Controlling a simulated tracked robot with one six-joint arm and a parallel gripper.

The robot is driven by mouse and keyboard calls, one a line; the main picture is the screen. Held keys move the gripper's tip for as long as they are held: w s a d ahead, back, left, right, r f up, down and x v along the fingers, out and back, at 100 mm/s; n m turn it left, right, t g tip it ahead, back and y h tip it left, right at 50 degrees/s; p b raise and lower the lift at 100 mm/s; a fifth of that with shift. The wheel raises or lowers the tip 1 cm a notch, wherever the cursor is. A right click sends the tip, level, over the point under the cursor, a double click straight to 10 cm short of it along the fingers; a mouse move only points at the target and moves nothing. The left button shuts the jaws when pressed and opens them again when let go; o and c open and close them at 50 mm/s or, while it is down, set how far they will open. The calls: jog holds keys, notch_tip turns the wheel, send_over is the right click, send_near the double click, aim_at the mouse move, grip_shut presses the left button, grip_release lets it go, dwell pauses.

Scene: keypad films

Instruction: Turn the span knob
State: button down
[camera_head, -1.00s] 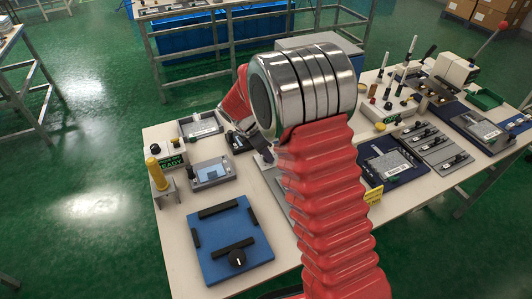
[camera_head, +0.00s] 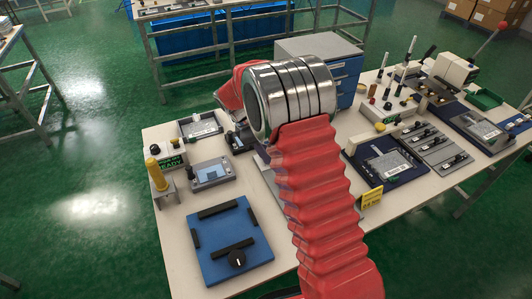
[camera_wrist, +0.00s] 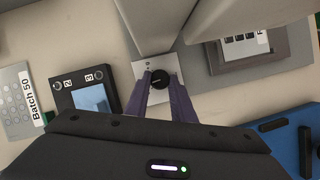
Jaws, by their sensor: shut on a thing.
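A round black knob (camera_wrist: 158,82) with a pale mark sits on a small white plate (camera_wrist: 142,68) in the wrist view. My gripper (camera_wrist: 159,78) has its two purple fingers on either side of this knob and is shut on it. I cannot read a label naming the knob. In the head view my red arm hides the gripper and this knob.
A dark device with a bluish screen (camera_wrist: 90,98) lies left of the knob, and a grey fixture (camera_wrist: 215,60) lies right. Yellow-topped post (camera_head: 153,170) stands at left.

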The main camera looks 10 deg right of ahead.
jog(key=m+g, duration=0.1)
jog(key=m, duration=0.2)
jog(key=w+m+g+y, duration=0.1)
jog(key=m, duration=0.2)
jog(key=shift+d+r, duration=0.1)
dwell(0.5)
jog(key=c, duration=1.8)
grip_release()
jog(key=shift+o, duration=1.4)
jog(key=shift+s, duration=0.1)
jog(key=v, duration=1.3)
jog(key=shift+w+r, duration=0.2)
jog(key=shift+r, duration=0.05)
